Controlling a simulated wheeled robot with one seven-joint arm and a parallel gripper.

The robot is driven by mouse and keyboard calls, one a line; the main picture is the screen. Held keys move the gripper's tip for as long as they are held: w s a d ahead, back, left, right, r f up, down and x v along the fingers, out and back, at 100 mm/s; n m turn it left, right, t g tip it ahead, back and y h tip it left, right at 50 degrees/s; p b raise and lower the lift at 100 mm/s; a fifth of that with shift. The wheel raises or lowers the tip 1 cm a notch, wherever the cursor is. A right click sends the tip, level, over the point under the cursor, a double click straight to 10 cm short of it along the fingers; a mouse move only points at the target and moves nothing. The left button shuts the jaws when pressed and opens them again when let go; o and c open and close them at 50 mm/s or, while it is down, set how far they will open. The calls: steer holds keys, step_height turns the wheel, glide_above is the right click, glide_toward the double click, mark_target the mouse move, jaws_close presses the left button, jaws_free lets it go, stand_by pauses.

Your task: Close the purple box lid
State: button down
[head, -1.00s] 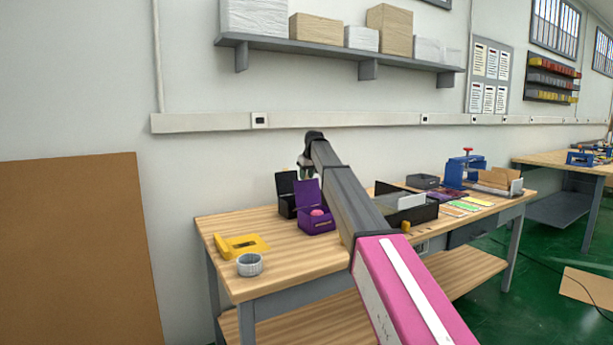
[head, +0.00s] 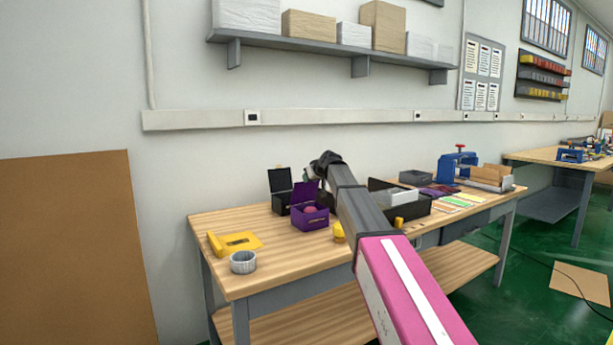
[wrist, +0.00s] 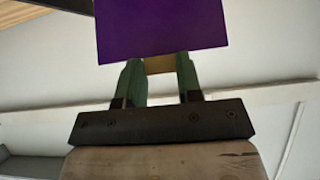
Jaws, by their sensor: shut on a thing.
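The purple box (head: 310,221) stands on the workbench in the head view with a pink round thing inside. Its lid (head: 303,192) is raised at the back. My gripper (head: 314,173) is just behind and above the lid, partly hidden by it. In the wrist view the purple lid (wrist: 160,28) fills the top middle and covers the tips of my green fingers (wrist: 159,78). The fingers stand apart, with a small tan piece (wrist: 159,65) between them. Whether the fingers touch the lid cannot be told.
An open black box (head: 280,184) stands close left of the purple box. A black tray (head: 416,207) is to its right. A yellow tool (head: 236,242) and a grey ring (head: 243,262) lie at the bench's left. The bench front near the grey ring is free.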

steer(key=s+d+f, duration=0.4)
steer(key=s+f, duration=0.2)
steer(key=f, duration=0.3)
steer(key=shift+s+d, duration=0.15)
steer(key=shift+s, duration=0.05)
stand_by(0.4)
steer(key=c, duration=0.8)
jaws_free()
steer(key=shift+o, duration=0.2)
steer(key=shift+s, duration=0.1)
steer(key=v, duration=1)
steer(key=shift+s+d, duration=0.3)
